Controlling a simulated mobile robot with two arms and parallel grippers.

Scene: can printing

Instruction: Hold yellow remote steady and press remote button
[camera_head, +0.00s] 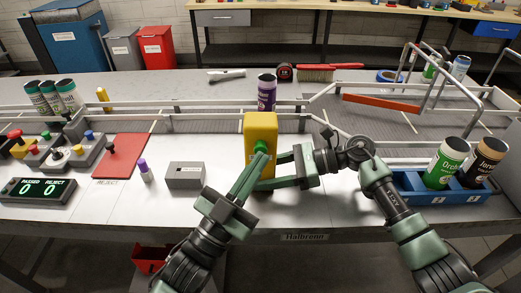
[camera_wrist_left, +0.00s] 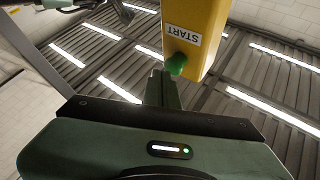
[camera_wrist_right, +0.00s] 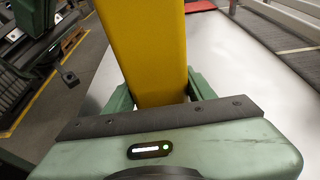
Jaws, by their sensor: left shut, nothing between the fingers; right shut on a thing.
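The yellow remote (camera_head: 261,126) stands upright over the white table in the head view. It has a green button on its front, and a START label beside the button shows in the left wrist view (camera_wrist_left: 194,38). My right gripper (camera_head: 277,170) is shut on the lower part of the remote; the right wrist view shows its fingers on both sides of the yellow body (camera_wrist_right: 150,60). My left gripper (camera_head: 262,155) is shut and empty, its fingertips at the green button (camera_wrist_left: 176,63). I cannot tell whether the tips touch the button.
A purple can (camera_head: 266,93) stands behind the remote by the conveyor rail. A blue rack (camera_head: 425,190) with cans is at right. The counter display (camera_head: 38,190) reads 0 and 0.

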